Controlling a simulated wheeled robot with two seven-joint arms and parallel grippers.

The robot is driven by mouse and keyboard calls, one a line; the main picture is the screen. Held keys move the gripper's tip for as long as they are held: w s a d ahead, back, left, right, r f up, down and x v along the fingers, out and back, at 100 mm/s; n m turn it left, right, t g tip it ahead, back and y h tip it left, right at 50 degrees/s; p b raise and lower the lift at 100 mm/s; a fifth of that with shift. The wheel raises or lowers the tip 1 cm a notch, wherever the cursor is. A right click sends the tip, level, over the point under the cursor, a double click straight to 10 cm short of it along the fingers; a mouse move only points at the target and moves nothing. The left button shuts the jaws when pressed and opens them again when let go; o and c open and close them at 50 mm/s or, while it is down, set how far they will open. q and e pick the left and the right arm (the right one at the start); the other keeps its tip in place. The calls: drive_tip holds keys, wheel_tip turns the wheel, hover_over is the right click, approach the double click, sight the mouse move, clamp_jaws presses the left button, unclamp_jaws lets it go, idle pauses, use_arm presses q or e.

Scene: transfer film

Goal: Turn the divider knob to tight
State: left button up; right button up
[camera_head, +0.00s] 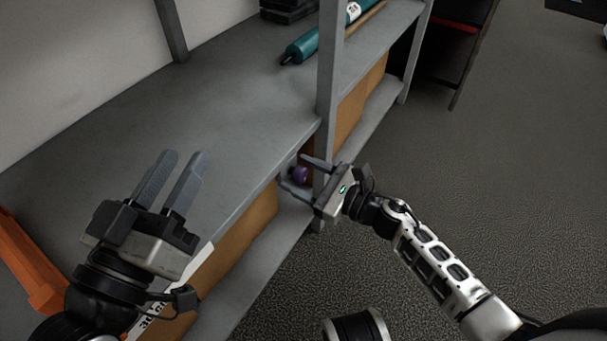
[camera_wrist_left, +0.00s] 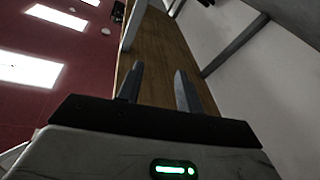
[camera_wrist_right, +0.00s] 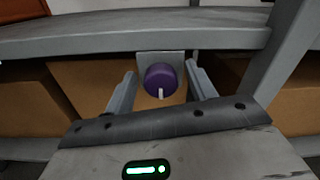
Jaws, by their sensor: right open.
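The divider knob is a round purple knob (camera_wrist_right: 161,80) with a white pointer mark at its lower edge, mounted on a grey plate (camera_wrist_right: 146,59) below the shelf edge. In the head view the purple knob (camera_head: 300,173) sits by the shelf post. My right gripper (camera_wrist_right: 160,88) is open, with one finger on each side of the knob; I cannot tell whether they touch it. It also shows in the head view (camera_head: 304,172). My left gripper (camera_head: 175,178) is open and empty over the shelf top, and its fingers also show in the left wrist view (camera_wrist_left: 158,84).
A grey shelf (camera_head: 215,100) with an upright post (camera_head: 328,90) stands beside the right gripper. Cardboard boxes (camera_wrist_right: 95,82) sit below the shelf edge. A teal tube (camera_head: 305,45) lies at the back, and an orange beam (camera_head: 28,262) is at the left. Grey floor is open at the right.

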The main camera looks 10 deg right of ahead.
drive_tip(key=c, duration=1)
